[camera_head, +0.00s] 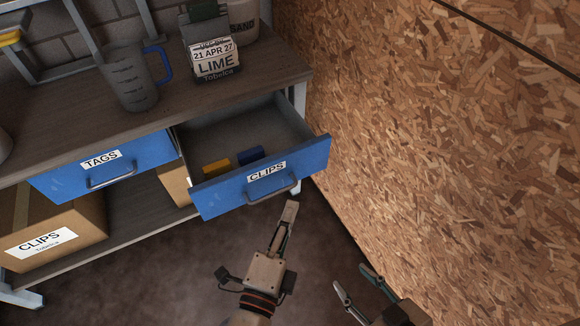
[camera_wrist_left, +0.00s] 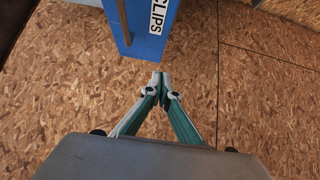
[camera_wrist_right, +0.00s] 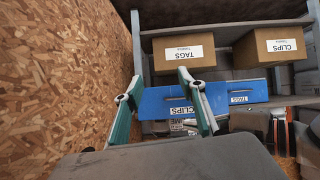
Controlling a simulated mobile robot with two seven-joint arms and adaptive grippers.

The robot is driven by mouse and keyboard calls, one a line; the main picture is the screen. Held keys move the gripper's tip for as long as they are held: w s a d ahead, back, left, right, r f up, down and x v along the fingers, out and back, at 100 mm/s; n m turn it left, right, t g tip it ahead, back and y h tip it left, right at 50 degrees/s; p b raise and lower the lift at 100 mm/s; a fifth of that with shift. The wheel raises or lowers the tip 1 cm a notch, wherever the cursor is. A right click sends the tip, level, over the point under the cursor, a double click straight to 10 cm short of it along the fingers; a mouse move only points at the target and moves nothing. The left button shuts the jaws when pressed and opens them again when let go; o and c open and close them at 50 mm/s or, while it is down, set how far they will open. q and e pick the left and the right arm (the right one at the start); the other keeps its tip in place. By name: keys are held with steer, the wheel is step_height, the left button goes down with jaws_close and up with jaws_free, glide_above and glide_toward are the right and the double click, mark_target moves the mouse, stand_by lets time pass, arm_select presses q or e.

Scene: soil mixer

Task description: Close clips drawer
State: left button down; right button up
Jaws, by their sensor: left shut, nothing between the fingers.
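The blue clips drawer (camera_head: 232,191) is pulled well out of the bench, with its grey handle (camera_head: 274,190) on the front. A yellow block (camera_head: 216,166) and a blue block (camera_head: 250,154) lie inside it. My left gripper (camera_head: 290,208) is shut and empty, just in front of and below the drawer's handle. In the left wrist view the fingertips (camera_wrist_left: 161,76) point toward the blue drawer front (camera_wrist_left: 150,42), with a gap visible between. My right gripper (camera_head: 353,276) is open and empty, lower right of the drawer. The clips drawer front also shows in the right wrist view (camera_wrist_right: 165,102).
The tags drawer (camera_head: 60,182) is beside it on the left. A jug (camera_head: 130,78) and a lime container (camera_head: 215,60) stand on the bench top (camera_head: 80,112). A clips box (camera_head: 60,225) sits on the lower shelf. A chipboard wall (camera_head: 450,130) bounds the right side.

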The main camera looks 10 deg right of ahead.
arm_select(q)
glide_toward(298, 153)
steer(key=d, duration=0.3)
steer(key=w+p, duration=0.1)
steer(key=w, duration=0.3)
steer(key=shift+r, duration=0.15)
steer(key=shift+w+a, duration=0.15)
steer(key=shift+w, duration=0.45)
arm_select(e)
steer(key=shift+s+d+f+h, duration=0.15)
steer(key=shift+s+d+f, duration=0.05)
steer(key=shift+d, duration=0.25)
steer(key=shift+s+d+f+h, duration=0.15)
steer(key=shift+d+f, duration=0.05)
steer(key=shift+d, duration=0.25)
